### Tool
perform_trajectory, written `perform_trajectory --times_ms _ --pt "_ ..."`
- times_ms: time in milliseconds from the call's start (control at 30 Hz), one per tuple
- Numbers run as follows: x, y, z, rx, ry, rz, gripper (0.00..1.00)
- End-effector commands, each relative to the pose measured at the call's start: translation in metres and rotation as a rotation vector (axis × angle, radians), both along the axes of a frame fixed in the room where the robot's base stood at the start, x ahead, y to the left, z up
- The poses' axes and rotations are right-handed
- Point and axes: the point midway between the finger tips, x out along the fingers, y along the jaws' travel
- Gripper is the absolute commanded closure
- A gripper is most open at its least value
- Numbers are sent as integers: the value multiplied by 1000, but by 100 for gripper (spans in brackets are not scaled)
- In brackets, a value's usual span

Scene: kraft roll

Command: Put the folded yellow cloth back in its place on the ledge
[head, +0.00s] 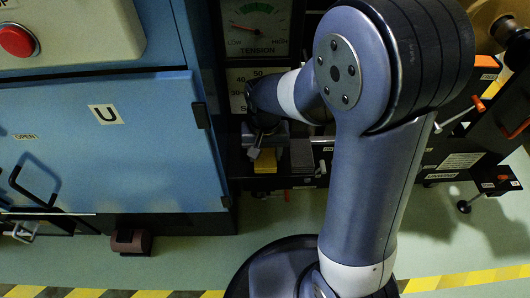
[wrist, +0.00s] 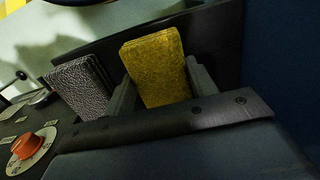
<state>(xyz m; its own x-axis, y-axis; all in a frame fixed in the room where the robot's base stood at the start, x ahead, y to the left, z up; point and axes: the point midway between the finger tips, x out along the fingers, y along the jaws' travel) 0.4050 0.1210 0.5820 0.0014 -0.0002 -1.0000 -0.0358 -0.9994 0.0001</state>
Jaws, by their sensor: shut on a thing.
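The folded yellow cloth (wrist: 155,62) is between the two grey fingers of my gripper (wrist: 162,88) in the wrist view. The fingers are shut on it. In the head view the cloth (head: 265,163) shows as a small yellow patch below my gripper (head: 262,150), partly hidden by it. The dark ledge (wrist: 222,42) lies behind and around the cloth in the wrist view. I cannot tell whether the cloth touches the ledge or is held just above it.
A folded grey cloth (wrist: 80,85) is close on the left of my gripper in the wrist view, and right of it in the head view (head: 301,154). An orange knob (wrist: 26,146) is at the left. A blue cabinet door (head: 110,145) stands left of the ledge.

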Motion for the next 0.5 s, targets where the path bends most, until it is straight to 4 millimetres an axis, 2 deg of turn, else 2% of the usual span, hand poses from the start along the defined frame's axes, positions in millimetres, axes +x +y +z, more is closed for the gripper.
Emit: perform_trajectory --times_ms 33,67,200,300,500 --pt "0 0 -3 0 1 0 64" --pt "0 0 -2 0 0 0 44" --pt "0 0 -1 0 1 0 32" --pt "0 0 -1 0 1 0 24" --pt "0 0 -1 0 1 0 24"
